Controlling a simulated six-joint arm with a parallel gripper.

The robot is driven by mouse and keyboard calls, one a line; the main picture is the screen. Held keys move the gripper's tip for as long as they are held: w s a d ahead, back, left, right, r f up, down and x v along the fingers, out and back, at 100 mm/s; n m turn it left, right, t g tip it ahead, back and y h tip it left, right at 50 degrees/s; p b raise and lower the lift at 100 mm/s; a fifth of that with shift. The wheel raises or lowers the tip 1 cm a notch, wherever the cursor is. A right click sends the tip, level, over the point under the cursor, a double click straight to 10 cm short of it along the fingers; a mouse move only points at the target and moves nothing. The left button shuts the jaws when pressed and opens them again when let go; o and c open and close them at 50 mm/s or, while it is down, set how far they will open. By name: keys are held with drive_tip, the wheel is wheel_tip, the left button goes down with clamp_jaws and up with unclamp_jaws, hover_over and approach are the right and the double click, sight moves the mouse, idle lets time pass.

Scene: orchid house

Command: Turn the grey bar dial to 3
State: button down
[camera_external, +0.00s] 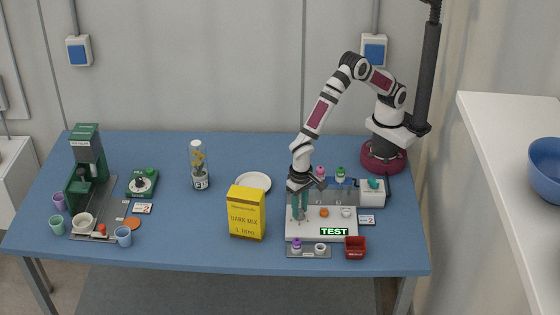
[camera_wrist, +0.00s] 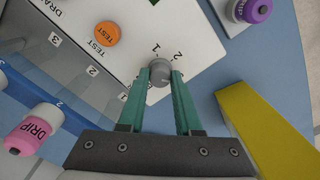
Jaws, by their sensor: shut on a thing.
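The grey bar dial (camera_wrist: 160,72) sits on the white panel (camera_wrist: 75,15), between my fingertips in the wrist view. My gripper (camera_wrist: 160,78) has teal fingers and is shut on the dial from both sides. The marks 1 and 2 show on the panel just beyond the dial. I cannot make out which mark its bar points to, and no dial mark 3 is clear. In the external view my gripper (camera_external: 299,216) points down at the left part of the white panel (camera_external: 310,233), and its fingers hide the dial.
An orange TEST button (camera_wrist: 107,33) is beside the dial. A yellow box (camera_external: 246,213) stands close to my gripper's left. A purple-capped bottle (camera_external: 297,245) and a red bin (camera_external: 355,247) are in front. Pink (camera_external: 320,171) and green (camera_external: 340,174) bottles stand behind the panel.

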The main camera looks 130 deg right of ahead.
sight(300, 210)
drive_tip(key=c, duration=0.6)
unclamp_jaws()
drive_tip(key=shift+r, duration=0.1)
wheel_tip(300, 210, up, 16)
